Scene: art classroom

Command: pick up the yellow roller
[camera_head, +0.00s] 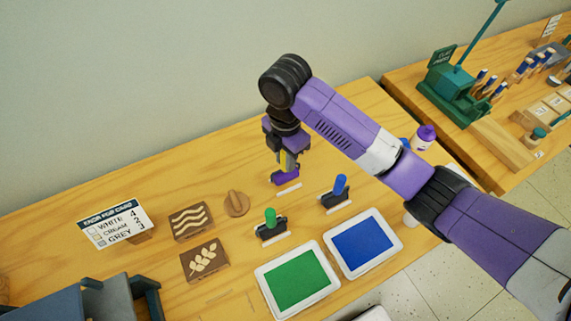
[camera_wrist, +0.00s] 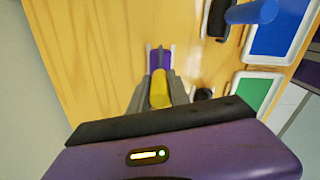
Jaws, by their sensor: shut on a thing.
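The yellow roller (camera_wrist: 159,88) shows its yellow handle between the two grey fingers of my gripper (camera_wrist: 160,98) in the wrist view. The fingers are shut on it. In the head view my gripper (camera_head: 283,163) points down over the wooden table, and only a thin strip of yellow shows between its fingers. A purple piece (camera_wrist: 160,60) lies just beyond the handle, between pale strips; it also shows below the fingers in the head view (camera_head: 285,177). I cannot tell whether the roller is clear of the table.
A green-handled roller (camera_head: 270,217) and a blue-handled roller (camera_head: 340,184) stand in dark holders. Green (camera_head: 296,279) and blue (camera_head: 362,244) trays lie in front. Carved blocks (camera_head: 190,221) and a sign (camera_head: 113,224) are to the left. A purple-capped bottle (camera_head: 424,137) stands near my arm.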

